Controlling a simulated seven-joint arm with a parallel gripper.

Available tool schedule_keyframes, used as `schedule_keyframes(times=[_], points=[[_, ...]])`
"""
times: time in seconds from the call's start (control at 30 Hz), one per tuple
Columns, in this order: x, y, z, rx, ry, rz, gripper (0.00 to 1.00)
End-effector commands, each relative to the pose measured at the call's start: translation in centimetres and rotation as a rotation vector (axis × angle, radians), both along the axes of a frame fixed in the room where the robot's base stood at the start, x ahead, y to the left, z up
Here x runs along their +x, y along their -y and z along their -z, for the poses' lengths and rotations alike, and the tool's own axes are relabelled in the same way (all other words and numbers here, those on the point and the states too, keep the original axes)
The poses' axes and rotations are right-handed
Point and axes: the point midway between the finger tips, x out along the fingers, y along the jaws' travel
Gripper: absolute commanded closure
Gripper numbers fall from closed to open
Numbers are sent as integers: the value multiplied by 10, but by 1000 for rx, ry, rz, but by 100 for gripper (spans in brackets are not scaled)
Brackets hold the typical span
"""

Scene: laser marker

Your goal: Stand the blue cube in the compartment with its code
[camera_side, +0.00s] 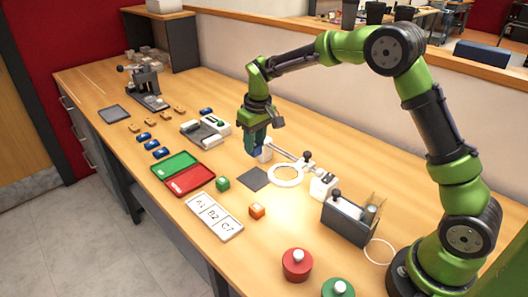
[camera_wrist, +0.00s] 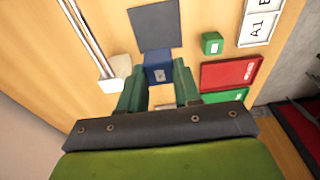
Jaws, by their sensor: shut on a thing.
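My gripper (camera_side: 256,146) is shut on the blue cube (camera_side: 257,153) above the table, beyond a dark square mat. In the wrist view the blue cube (camera_wrist: 158,66) sits between the fingers of my gripper (camera_wrist: 160,84). A small pale label shows on it, too small to read. The white tray (camera_side: 232,230) lies toward the front with three compartments marked A1, B2 and C7. Its A1 end also shows at the upper right of the wrist view (camera_wrist: 246,40). No cube stands in the tray.
A green cube (camera_side: 222,184) and an orange cube (camera_side: 257,211) stand near the tray. An open green and red case (camera_side: 188,180) lies left of them. The dark mat (camera_side: 254,179) is bare. A ring on an arm (camera_side: 285,175) and a dark box (camera_side: 347,222) stand right.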

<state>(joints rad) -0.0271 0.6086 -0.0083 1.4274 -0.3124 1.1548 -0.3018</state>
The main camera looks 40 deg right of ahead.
Motion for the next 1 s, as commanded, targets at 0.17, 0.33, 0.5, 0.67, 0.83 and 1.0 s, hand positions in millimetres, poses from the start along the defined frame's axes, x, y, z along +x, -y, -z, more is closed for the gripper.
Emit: schedule_keyframes(times=[0.17,0.33,0.5,0.67,0.83,1.0], points=[[-4,-45,-1,-1,-13,-85,100],[-16,-115,14,-9,-22,-146,100],[-30,-165,26,-11,-19,-126,100],[-32,-178,31,-6,-6,-42,100],[-31,-177,34,0,-1,6,100],[-31,-177,46,0,-3,8,100]])
